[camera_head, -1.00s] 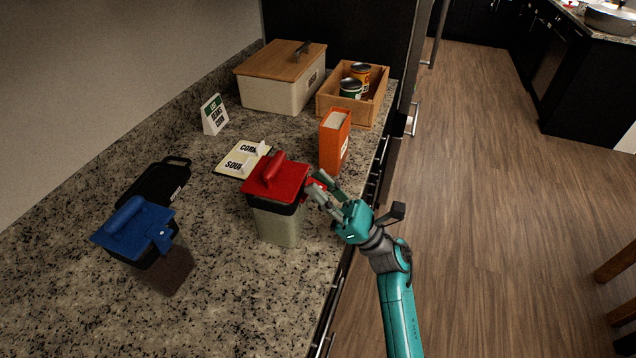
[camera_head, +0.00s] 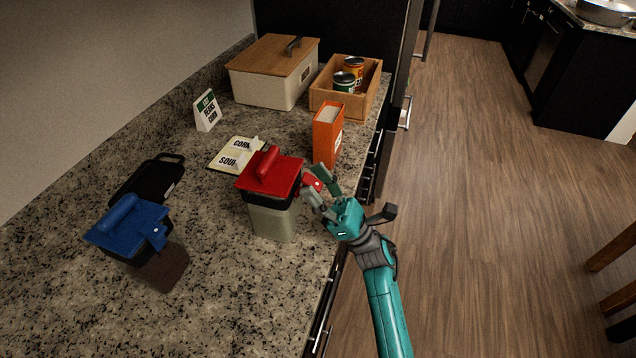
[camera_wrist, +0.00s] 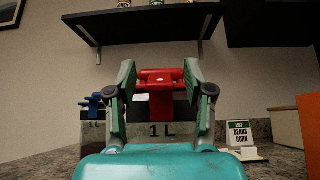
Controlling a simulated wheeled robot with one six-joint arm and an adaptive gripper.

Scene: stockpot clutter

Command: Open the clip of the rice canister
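The canister with the red lid (camera_head: 272,176) and pale, rice-like contents (camera_head: 273,223) stands upright near the counter's front edge. Its red clip (camera_head: 314,180) juts from the lid's right side, at my gripper's fingers. In the wrist view the red clip (camera_wrist: 160,103) hangs under the red handle, above a "1 L" mark. My gripper (camera_head: 321,188) is open, with one finger on each side of the clip. The wrist view shows my gripper (camera_wrist: 159,90) with gaps between fingers and clip. I cannot tell whether the clip is unlatched.
A blue-lidded canister (camera_head: 128,228) with dark contents stands at left, beside a black board (camera_head: 146,181).

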